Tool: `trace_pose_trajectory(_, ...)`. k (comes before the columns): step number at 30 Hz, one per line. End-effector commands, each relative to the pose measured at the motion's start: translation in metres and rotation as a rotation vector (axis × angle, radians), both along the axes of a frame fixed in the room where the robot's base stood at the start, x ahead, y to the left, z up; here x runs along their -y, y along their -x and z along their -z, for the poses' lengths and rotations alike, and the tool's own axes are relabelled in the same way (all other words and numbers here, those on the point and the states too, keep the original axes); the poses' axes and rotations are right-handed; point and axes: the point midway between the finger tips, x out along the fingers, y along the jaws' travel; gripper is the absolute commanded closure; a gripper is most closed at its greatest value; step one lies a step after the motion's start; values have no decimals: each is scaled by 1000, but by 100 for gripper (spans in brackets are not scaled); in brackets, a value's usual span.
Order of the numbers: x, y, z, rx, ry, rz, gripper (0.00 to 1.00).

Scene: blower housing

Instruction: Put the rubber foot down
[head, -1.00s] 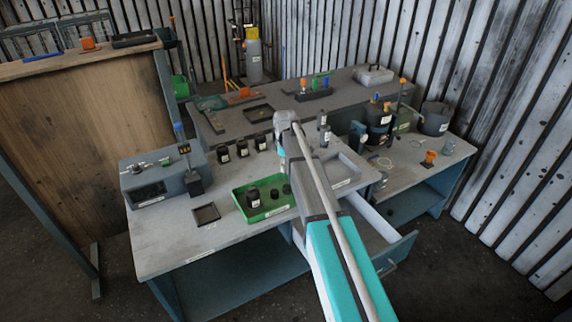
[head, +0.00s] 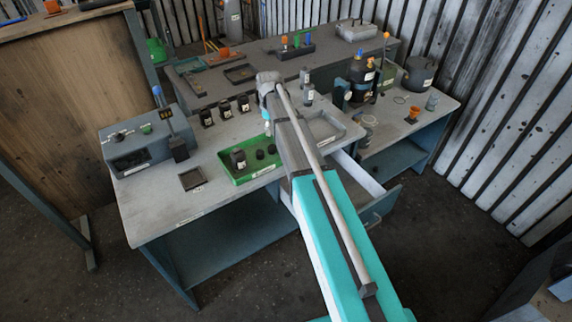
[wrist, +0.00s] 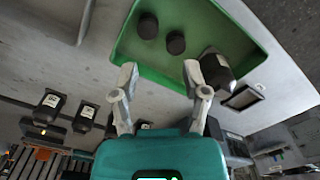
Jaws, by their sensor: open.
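Two small round black pieces, which look like rubber feet, sit in the green tray (head: 240,177). The nearer-left one (head: 260,154) and the other (head: 272,149) stand close together, apart. In the wrist view they are one foot (wrist: 148,26) and another foot (wrist: 175,42) near the top. My gripper (wrist: 160,74) is open with nothing between its fingers, over the tray's edge and apart from both feet. In the head view my arm largely hides the gripper. I cannot tell which foot the task means.
A larger black labelled part (head: 238,159) stands in the tray, close to my right-hand finger in the wrist view (wrist: 215,72). Several black labelled parts stand behind the tray. A grey tray (head: 325,127) lies right, a small dark tray (head: 192,180) left.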

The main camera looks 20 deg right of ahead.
Motion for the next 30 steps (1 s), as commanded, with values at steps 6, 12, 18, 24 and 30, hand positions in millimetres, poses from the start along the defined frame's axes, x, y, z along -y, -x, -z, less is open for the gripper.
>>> trace_pose_trajectory(6, 1, 80, 0, -1, 1, 229, 41)
trace_pose_trajectory(12, 2, 164, 0, 0, 1, 515, 41)
trace_pose_trajectory(18, 3, 233, 0, 0, 1, 770, 41)
trace_pose_trajectory(24, 4, 266, 0, 0, 1, 910, 41)
trace_pose_trajectory(30, 4, 270, 0, -1, 2, 938, 41)
